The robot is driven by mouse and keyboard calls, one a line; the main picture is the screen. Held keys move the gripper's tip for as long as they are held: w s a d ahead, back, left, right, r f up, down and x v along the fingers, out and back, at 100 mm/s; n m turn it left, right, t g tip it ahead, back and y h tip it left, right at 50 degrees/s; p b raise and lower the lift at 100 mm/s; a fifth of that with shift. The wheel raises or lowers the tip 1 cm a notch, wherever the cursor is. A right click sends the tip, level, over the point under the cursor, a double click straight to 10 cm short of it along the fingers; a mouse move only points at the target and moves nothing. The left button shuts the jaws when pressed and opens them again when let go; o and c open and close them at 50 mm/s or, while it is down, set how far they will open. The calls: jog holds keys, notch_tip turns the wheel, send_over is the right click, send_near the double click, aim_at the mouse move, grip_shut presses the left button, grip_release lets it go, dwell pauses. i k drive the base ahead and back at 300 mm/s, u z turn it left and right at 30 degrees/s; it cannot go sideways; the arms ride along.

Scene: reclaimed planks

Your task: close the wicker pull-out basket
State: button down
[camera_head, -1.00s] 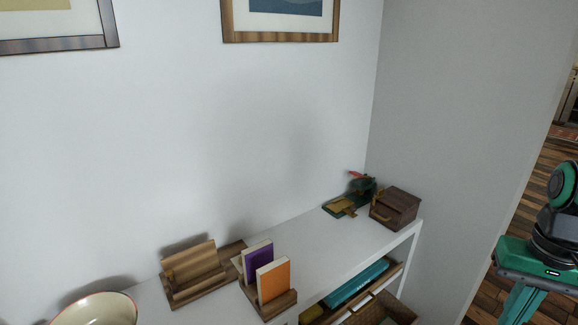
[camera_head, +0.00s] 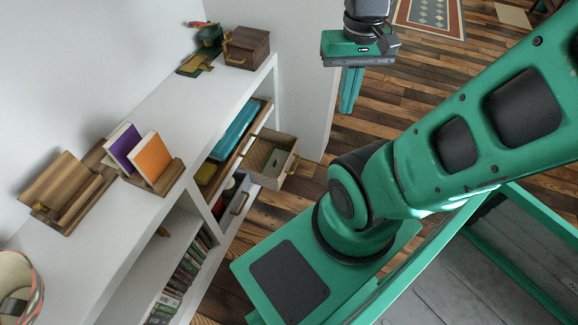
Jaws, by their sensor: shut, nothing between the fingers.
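The wicker pull-out basket (camera_head: 281,142) sticks out of the front of the white shelf unit (camera_head: 150,110), near its far end. It is open, and its woven inside shows from above. A handle (camera_head: 293,164) is on its front. My gripper (camera_head: 348,108) is beyond and to the right of the basket, pointing down and apart from it. Its green fingers are together, with nothing seen between them.
Books, a wooden box (camera_head: 246,46) and a bowl (camera_head: 15,285) stand on top. Plank floor (camera_head: 400,95) is clear around my gripper.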

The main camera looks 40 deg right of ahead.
aim_at(269, 138)
jog(key=k, duration=1.25)
jog(key=u, duration=0.3)
jog(key=i, duration=1)
jog(key=z, duration=0.55)
jog(key=i, duration=0.75)
jog(key=z, duration=0.5)
